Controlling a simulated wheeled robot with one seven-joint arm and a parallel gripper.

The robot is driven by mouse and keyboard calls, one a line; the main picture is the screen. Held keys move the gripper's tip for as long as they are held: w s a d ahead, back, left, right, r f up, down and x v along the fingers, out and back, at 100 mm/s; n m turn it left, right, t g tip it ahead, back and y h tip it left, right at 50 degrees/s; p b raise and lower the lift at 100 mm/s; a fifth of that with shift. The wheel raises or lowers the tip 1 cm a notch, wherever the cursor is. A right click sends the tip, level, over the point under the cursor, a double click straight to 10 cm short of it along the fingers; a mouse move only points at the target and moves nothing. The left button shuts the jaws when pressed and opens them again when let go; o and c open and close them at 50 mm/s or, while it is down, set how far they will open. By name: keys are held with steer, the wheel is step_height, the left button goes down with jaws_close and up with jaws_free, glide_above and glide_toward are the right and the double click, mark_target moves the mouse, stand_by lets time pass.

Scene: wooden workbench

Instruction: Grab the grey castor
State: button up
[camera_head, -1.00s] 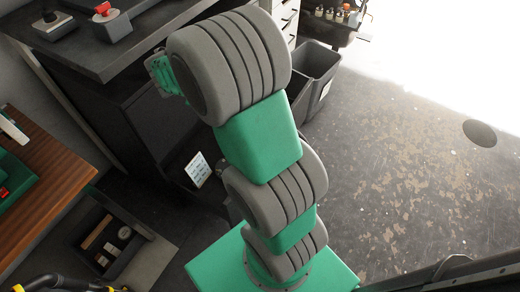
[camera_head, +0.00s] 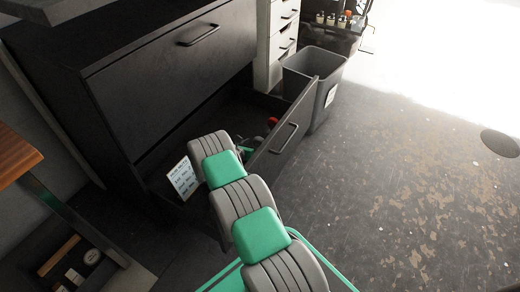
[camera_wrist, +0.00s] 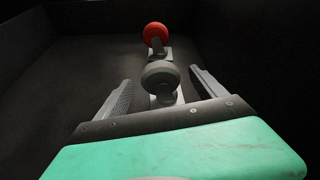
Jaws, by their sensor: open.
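The grey castor (camera_wrist: 160,77) stands on the dark floor of an open drawer, its round grey wheel upward and a pale plate beneath. In the wrist view my gripper (camera_wrist: 160,83) is open, with one finger on each side of the castor and visible gaps to both. The castor's lower part is partly hidden by the gripper body. A red castor (camera_wrist: 155,35) stands just behind the grey one. In the head view my arm reaches down into the drawer, and the grey castor cannot be made out clearly.
The open drawer (camera_head: 300,118) has a front panel with a handle, below a closed drawer (camera_head: 165,60) of the dark cabinet. A grey bin (camera_head: 330,68) stands just beyond it. Drawer walls surround the castors.

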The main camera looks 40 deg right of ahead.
steer(key=shift+w+d+f, duration=0.15)
steer(key=shift+d+f, duration=0.5)
steer(key=shift+d, duration=0.15)
steer(key=shift+w+d+r+b, duration=0.1)
steer(key=shift+w+d+b, duration=0.1)
steer(key=shift+d+b, duration=0.15)
steer(key=c, duration=1.7)
